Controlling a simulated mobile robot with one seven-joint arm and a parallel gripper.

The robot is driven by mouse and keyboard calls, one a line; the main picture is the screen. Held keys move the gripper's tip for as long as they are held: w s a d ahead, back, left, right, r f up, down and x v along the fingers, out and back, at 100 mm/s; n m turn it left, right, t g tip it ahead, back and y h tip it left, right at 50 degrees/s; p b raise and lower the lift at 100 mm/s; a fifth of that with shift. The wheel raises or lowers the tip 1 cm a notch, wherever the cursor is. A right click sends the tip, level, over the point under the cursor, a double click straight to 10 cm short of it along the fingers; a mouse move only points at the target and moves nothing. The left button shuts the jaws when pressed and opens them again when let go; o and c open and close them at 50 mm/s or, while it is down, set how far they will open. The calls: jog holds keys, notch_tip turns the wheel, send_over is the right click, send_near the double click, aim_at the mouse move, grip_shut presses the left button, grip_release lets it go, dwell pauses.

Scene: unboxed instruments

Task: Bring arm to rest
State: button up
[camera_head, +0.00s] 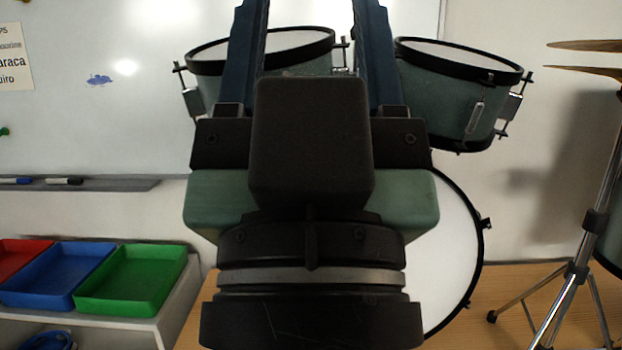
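My gripper (310,30) fills the middle of the head view, seen from behind and pointing up and away. Its two blue fingers stand well apart, with a drum and whiteboard showing between them. It is open, and I see nothing held in the visible gap. The fingertips are cut off by the top edge. My wrist and the gripper's dark housing hide much of the drum kit behind.
Two tom drums (452,85) and a bass drum (455,250) stand behind my gripper. A cymbal stand (575,270) is at right. Red, blue and green trays (130,280) sit on a white shelf at left. A whiteboard (110,130) with a pen ledge (110,184) is behind.

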notch_tip(320, 180, up, 18)
jog(key=p, duration=1.5)
jog(key=shift+p, duration=0.3)
jog(key=shift+c, duration=0.6)
jog(key=shift+f, duration=0.1)
